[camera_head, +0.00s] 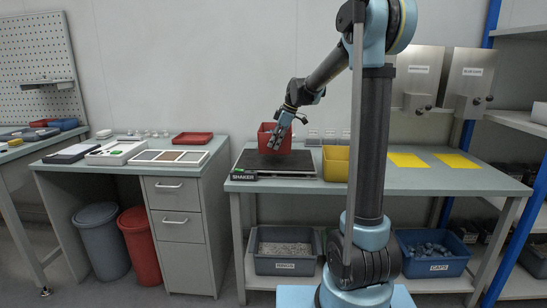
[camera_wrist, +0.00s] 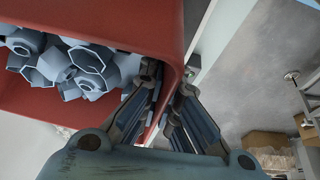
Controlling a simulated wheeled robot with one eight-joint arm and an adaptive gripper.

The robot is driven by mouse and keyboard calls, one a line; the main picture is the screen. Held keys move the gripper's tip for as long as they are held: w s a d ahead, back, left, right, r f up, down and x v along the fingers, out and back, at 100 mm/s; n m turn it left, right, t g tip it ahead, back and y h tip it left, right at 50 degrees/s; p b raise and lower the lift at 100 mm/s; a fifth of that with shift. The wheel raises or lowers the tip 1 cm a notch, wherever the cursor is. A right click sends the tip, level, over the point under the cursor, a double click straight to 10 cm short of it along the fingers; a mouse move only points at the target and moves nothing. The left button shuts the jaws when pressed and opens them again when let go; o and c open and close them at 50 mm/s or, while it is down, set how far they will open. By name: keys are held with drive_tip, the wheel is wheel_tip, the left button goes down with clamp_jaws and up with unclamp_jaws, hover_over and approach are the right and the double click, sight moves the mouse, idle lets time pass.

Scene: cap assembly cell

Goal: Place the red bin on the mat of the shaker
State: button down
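The red bin (camera_head: 266,140) is at the shaker (camera_head: 243,174), over the back part of its dark mat (camera_head: 262,166). I cannot tell whether its base touches the mat. My gripper (camera_head: 278,138) is at the bin's front right side. In the wrist view, my gripper (camera_wrist: 170,82) has one finger inside and one outside the wall of the red bin (camera_wrist: 130,22), shut on that wall. Several blue-grey hollow parts (camera_wrist: 75,65) lie in the bin.
A yellow bin (camera_head: 336,170) stands just right of the shaker, with clear containers (camera_head: 315,137) behind. Two yellow mats (camera_head: 407,160) lie further right under wall dispensers (camera_head: 418,75). The left bench holds a red tray (camera_head: 192,138) and flat trays.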

drive_tip(key=shift+f, duration=2.55)
drive_tip(key=c, duration=1.8)
unclamp_jaws()
drive_tip(key=w+v, duration=0.1)
drive_tip(key=v, duration=1.1)
drive_tip(key=s+d+f+m+h, duration=0.15)
drive_tip(key=s+d+m, duration=0.35)
drive_tip(key=s, duration=0.7)
drive_tip(key=s+d+f+m+h, duration=0.1)
drive_tip(key=s+d+f+m, duration=0.3)
drive_tip(key=s, duration=0.5)
drive_tip(key=s+d+f+m+t+h, duration=0.1)
drive_tip(key=s+d+f+m, duration=0.3)
drive_tip(key=s+f, duration=0.4)
drive_tip(key=s+d+f+m+h, duration=0.1)
drive_tip(key=s+d+f+m, duration=0.2)
drive_tip(key=s+f, duration=0.4)
drive_tip(key=s+m, duration=0.1)
drive_tip(key=s, duration=0.2)
drive_tip(key=shift+s+d, duration=0.2)
drive_tip(key=shift+d, duration=0.2)
